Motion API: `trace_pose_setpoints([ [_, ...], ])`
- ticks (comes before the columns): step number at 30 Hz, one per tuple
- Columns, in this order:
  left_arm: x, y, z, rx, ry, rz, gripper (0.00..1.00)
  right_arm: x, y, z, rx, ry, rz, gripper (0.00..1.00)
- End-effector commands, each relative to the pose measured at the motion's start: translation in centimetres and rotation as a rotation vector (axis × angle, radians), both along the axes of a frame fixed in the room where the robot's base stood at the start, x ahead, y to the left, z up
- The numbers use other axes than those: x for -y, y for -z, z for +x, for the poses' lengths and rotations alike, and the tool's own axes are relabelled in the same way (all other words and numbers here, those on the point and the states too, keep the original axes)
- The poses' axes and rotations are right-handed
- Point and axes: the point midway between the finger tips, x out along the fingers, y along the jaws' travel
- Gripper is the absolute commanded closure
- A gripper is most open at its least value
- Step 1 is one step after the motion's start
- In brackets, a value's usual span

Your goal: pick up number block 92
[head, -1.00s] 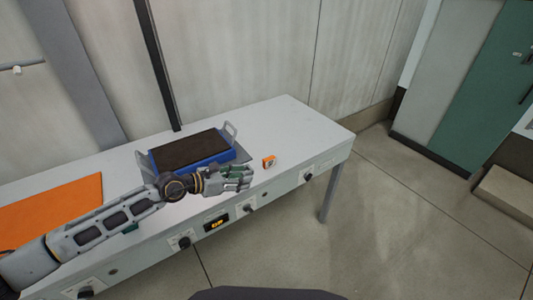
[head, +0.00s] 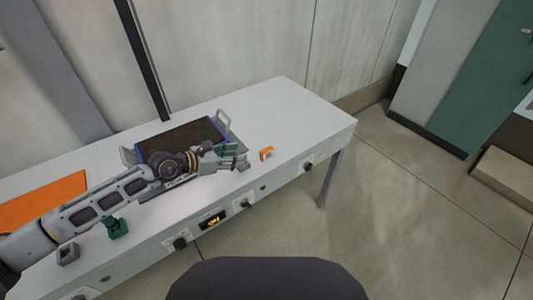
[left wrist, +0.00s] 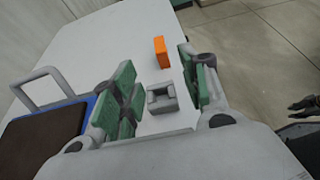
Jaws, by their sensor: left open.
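A small orange block (head: 267,154) with a pale face stands on the table near its front edge; it shows as an orange slab (left wrist: 161,52) in the left wrist view. A small grey block with a square recess (left wrist: 161,97) lies nearer, between the open fingers in that picture; its edge shows beside the fingertips in the head view (head: 243,167). I cannot read a number on either. My left gripper (head: 236,154) is open and empty, just left of the orange block. A dark hand-like shape, apparently my right gripper (left wrist: 303,104), shows at the right of the wrist view.
A blue tray with a dark top and grey handles (head: 223,120) stands behind my left gripper. An orange mat (head: 40,198) lies at left. A green piece (head: 117,229) and a grey piece (head: 68,254) show near my forearm. Knobs and a display (head: 212,220) line the table front.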

Motion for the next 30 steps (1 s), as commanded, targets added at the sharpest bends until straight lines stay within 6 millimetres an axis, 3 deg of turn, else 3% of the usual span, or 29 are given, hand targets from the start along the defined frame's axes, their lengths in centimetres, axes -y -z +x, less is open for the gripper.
trace_pose_setpoints([
  [7,0.4,0.2,0.3,0.0,0.0,-0.001,0.55,0.0,0.0,0.1,0.001,0.0,0.0,0.71],
  [19,2.8,1.4,2.0,0.001,0.0,-0.002,0.55,-0.1,0.2,0.2,-0.002,0.0,0.001,0.71],
  [30,5.2,2.7,3.8,0.001,0.001,-0.002,0.55,-0.9,0.0,1.9,0.017,0.002,0.009,0.71],
])
